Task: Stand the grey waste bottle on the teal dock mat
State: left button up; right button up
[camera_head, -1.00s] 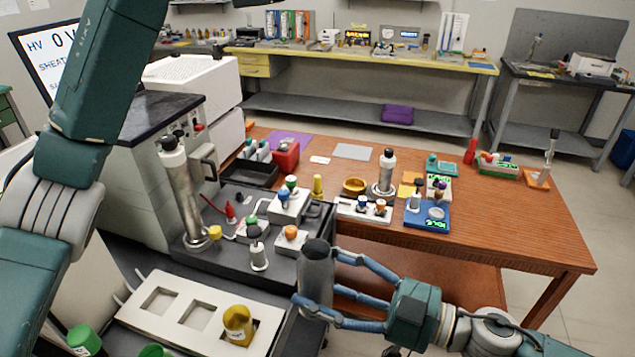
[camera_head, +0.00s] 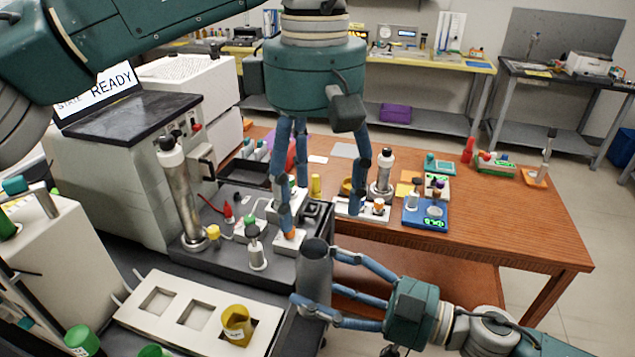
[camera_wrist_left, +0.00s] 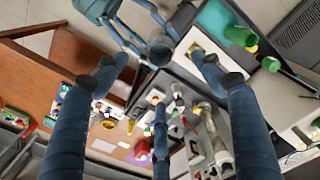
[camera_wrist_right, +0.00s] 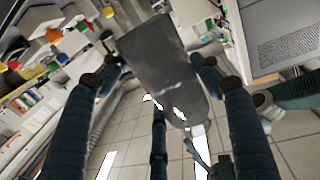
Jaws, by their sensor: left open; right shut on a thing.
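The grey waste bottle (camera_head: 314,272) is upright in my right gripper (camera_head: 322,283), beside the right end of the white tray. It fills the middle of the right wrist view (camera_wrist_right: 160,65), with fingers on both sides. My left gripper (camera_head: 322,218) is open and empty, fingers pointing down over the dark instrument deck, behind the bottle. In the left wrist view a flat teal patch (camera_wrist_left: 213,18) lies beside the white tray; it looks like the dock mat, but I cannot be sure. I cannot make out the mat in the head view.
The white tray (camera_head: 175,325) has square recesses and an open yellow cup (camera_head: 237,323). Green-capped containers (camera_head: 82,340) stand at the front left. The dark deck (camera_head: 215,248) holds a tall metal column (camera_head: 182,195) and small fittings. The wooden table (camera_head: 500,225) has free room at right.

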aim_at(315, 248)
pick_arm(q)
notch_tip(315, 248, down, 11)
jog(key=shift+r, duration=0.1)
dwell(0.3)
jog(key=c, duration=1.2)
jog(key=shift+c, duration=1.4)
pick_arm(e)
jog(key=o, duration=1.5)
jog(key=shift+c, duration=0.2)
